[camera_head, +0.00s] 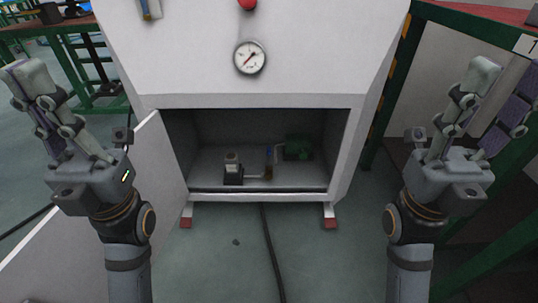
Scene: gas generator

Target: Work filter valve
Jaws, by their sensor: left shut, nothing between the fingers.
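The white generator cabinet (250,101) stands in front of me, its lower compartment open. My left gripper (30,82) is raised at the left, shut and empty, outside the cabinet. My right gripper (507,80) is raised at the right, its fingers apart and empty. Neither touches the cabinet.
The white door (158,165) hangs open at the compartment's left. A round gauge (250,58) and a red knob (247,4) are on the front above. A black cable (268,250) runs along the floor. Green metal frames (385,90) stand at the right. The floor before the cabinet is mostly clear.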

